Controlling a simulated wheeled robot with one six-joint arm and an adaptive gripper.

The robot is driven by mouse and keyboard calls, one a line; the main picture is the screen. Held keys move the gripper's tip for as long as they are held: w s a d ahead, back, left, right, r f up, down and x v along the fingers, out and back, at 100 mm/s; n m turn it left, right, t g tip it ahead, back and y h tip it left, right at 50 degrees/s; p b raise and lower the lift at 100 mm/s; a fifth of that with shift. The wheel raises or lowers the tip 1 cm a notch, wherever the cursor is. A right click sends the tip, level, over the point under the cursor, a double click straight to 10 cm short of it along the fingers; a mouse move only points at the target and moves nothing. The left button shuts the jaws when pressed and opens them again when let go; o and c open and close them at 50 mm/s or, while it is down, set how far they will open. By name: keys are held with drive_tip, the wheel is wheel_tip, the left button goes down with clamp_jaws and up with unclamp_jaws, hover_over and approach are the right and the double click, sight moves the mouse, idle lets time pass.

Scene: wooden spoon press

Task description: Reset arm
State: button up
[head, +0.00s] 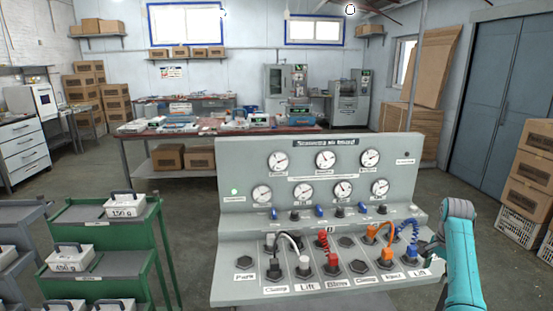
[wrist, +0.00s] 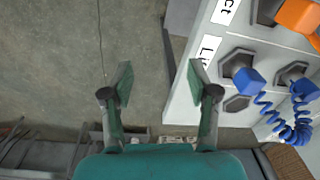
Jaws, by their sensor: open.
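My teal arm rises at the right of the head view, with my gripper (head: 433,247) by the right edge of the grey control panel (head: 322,222). In the wrist view my gripper (wrist: 158,80) is open, with nothing between its two green fingers and concrete floor behind them. The same blue cord shows in the head view (head: 407,231).
The panel also carries an orange cable (head: 372,233), red coiled cables and a white cable (head: 290,240). Green carts (head: 105,210) with labelled boxes stand at left. Cardboard boxes (head: 535,170) and crates stand at right. Open floor lies right of the panel.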

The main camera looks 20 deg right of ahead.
drive_tip(key=s+a+f+n+t+h, duration=0.1)
drive_tip(key=a+f+n+t, duration=0.1)
drive_tip(key=a+f, duration=0.75)
drive_tip(key=a+f+n+t+h, duration=0.1)
drive_tip(key=a+f+n, duration=0.1)
drive_tip(key=a+f, duration=0.8)
drive_tip(key=s+a+f+n+t, duration=0.3)
drive_tip(key=s+a+f+n, duration=0.1)
drive_tip(key=s+a+f, duration=0.8)
drive_tip(key=s+a+r+n+t, duration=0.2)
drive_tip(key=s+a+r+n, duration=0.15)
drive_tip(key=s+a, duration=0.45)
drive_tip(key=s+a+r+n+t, duration=0.2)
drive_tip(key=s+a+r, duration=0.35)
drive_tip(key=s, duration=0.45)
drive_tip(key=s+a+r+n+t+y, duration=0.1)
drive_tip(key=s+a+r+n+t, duration=0.1)
drive_tip(key=s+r, duration=0.5)
drive_tip(key=s+a+r+n+t+y, duration=0.1)
drive_tip(key=s+r, duration=0.5)
drive_tip(key=r, duration=0.7)
drive_tip(key=shift+s+a+r+n+t, duration=0.3)
drive_tip(key=shift+a+n+t, duration=0.4)
drive_tip(key=shift+a, duration=0.55)
